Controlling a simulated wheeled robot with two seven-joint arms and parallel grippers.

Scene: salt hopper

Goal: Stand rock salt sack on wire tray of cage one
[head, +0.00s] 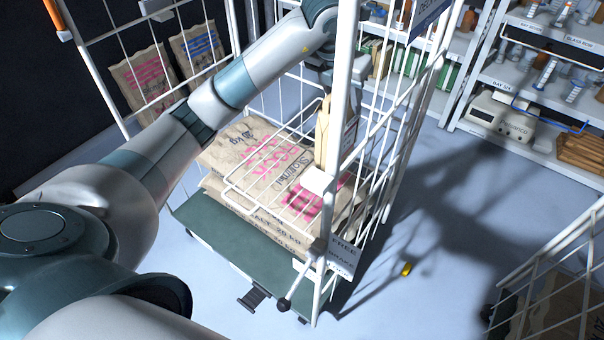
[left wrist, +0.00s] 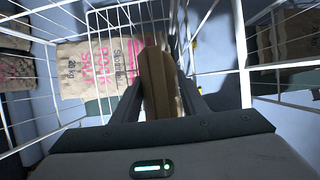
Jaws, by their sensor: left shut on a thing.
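My left gripper (head: 322,78) reaches into a white wire cage and is shut on a narrow tan sack (head: 322,135). The sack hangs upright below the fingers, partly hidden by the cage's front post. In the left wrist view the sack (left wrist: 156,82) sits edge-on between both fingers (left wrist: 162,100). The white wire tray (head: 232,183) juts out inside the cage, just left of and below the sack. I cannot tell whether the sack's bottom touches it. My right gripper is not in view.
Large printed salt sacks (head: 245,150) lie stacked on the cage's green base (head: 215,232), below the tray. Two more sacks (head: 145,80) stand behind at left. A sign (head: 341,256) hangs on the front post. Shelving (head: 500,80) is at right, and another cage (head: 560,270) at lower right.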

